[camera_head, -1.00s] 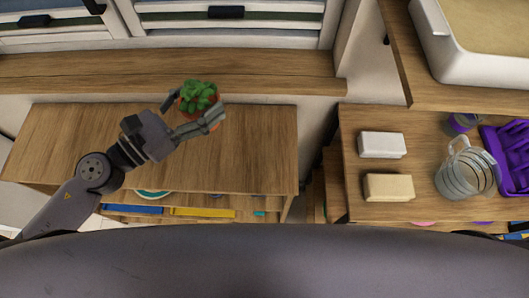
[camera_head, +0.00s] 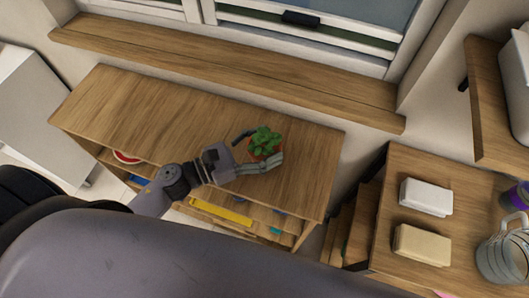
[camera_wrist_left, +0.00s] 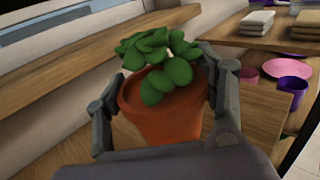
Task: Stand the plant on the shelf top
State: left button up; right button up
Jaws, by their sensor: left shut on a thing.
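The plant (camera_head: 265,140) is a green leafy succulent in a small terracotta pot. My left gripper (camera_head: 257,151) is shut on the pot, one finger on each side, over the right part of the wooden shelf top (camera_head: 150,110). In the left wrist view the pot (camera_wrist_left: 165,118) is upright or nearly so between the fingers, with the leaves above its rim. The pot's base is hidden, so I cannot tell whether it touches the shelf top. My right gripper is not in view.
A wooden window sill (camera_head: 230,68) runs behind the shelf. To the right, a separate wooden unit holds a white block (camera_head: 426,197), a beige block (camera_head: 422,244) and a glass jug (camera_head: 502,250). The shelf top's left part is bare.

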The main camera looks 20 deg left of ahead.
aim_at(264, 154)
pick_arm(q)
jog(key=shift+f, duration=1.95)
jog(key=shift+f, duration=0.1)
jog(key=o, duration=1.4)
jog(key=shift+o, duration=0.2)
